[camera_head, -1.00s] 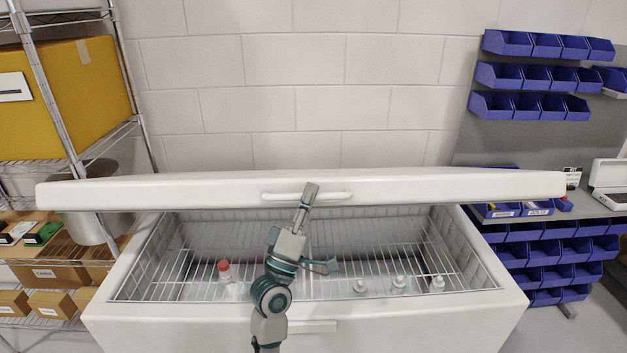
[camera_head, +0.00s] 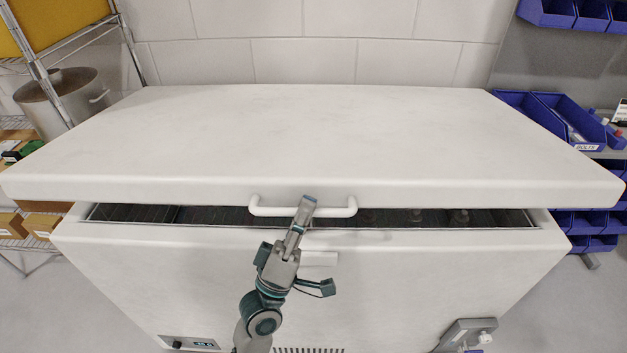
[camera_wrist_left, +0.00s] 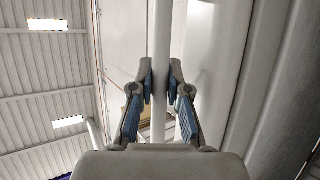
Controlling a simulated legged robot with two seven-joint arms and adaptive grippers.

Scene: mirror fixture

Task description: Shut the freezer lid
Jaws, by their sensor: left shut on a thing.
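The white freezer lid (camera_head: 330,140) is tilted, its front edge a little above the freezer body (camera_head: 400,280), so a narrow dark gap shows along the front. Wire baskets and a few dim items show in the gap. A white bar handle (camera_head: 335,211) sits on the lid's front edge. My left gripper (camera_head: 306,206) is at the middle of this handle. In the left wrist view my left gripper (camera_wrist_left: 161,85) has its two fingers shut on the handle bar (camera_wrist_left: 161,50), one on each side. My right gripper is not in view.
A wire shelf (camera_head: 75,45) with a metal pot (camera_head: 60,100) stands at the left. Blue bins (camera_head: 560,120) and a grey panel stand at the right, close to the lid's right end. A wall is behind the freezer.

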